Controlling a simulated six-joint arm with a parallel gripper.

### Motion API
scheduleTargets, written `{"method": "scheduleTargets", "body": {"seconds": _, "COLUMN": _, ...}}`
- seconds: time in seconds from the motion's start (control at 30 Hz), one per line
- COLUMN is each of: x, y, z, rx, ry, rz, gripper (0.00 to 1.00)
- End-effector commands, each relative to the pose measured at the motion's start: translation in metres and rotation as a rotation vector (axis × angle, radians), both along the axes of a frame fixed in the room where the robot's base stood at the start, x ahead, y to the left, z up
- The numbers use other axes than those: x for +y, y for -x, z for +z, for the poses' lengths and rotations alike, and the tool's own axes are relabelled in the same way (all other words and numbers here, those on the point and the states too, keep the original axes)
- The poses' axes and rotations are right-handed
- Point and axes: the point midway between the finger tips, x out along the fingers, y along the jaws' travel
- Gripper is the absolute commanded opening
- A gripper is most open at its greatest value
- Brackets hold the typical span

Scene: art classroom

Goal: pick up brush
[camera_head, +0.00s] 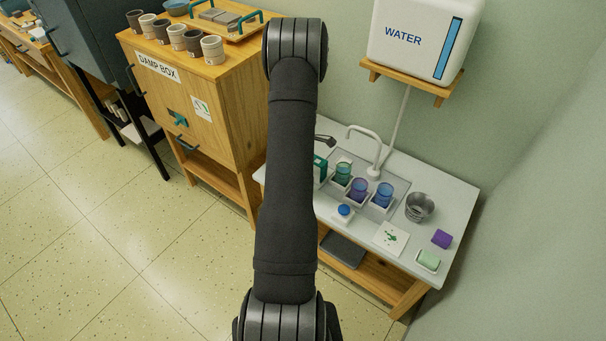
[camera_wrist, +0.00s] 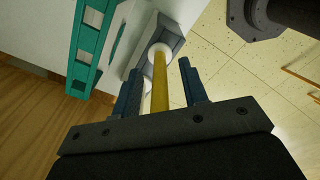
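My gripper (camera_wrist: 159,67) shows in the wrist view with its two dark blue fingers apart. A yellow rod with a rounded white end, which looks like the brush (camera_wrist: 160,95), runs between the fingers. A gap shows on each side of the rod, so the gripper looks open around it and not closed on it. The white end lies over a grey recess or tray (camera_wrist: 172,43). The rod's near end is hidden by the gripper body. In the head view my arm hides the gripper and the brush.
A teal slotted rack (camera_wrist: 92,45) stands close left of the fingers. The white sink counter (camera_head: 455,205) holds several jars, a metal cup (camera_head: 419,207), a purple block (camera_head: 441,239) and a green sponge (camera_head: 428,261). A white faucet (camera_head: 376,155) rises behind. The damp box (camera_head: 205,115) stands left.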

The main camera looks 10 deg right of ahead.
Motion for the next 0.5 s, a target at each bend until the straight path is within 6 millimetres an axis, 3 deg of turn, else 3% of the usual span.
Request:
{"method": "scheduleTargets", "body": {"seconds": 0.27, "x": 0.0003, "y": -0.0002, "z": -0.0073, "rx": -0.001, "ry": 0.0, "rz": 0.0, "gripper": 0.4}}
{"method": "scheduleTargets", "body": {"seconds": 0.47, "x": 0.0003, "y": -0.0002, "z": -0.0072, "rx": 0.0, "ry": 0.0, "rz": 0.0, "gripper": 0.03}}
{"method": "scheduleTargets", "body": {"seconds": 0.5, "x": 0.0003, "y": -0.0002, "z": -0.0072, "rx": 0.0, "ry": 0.0, "rz": 0.0, "gripper": 0.0}}
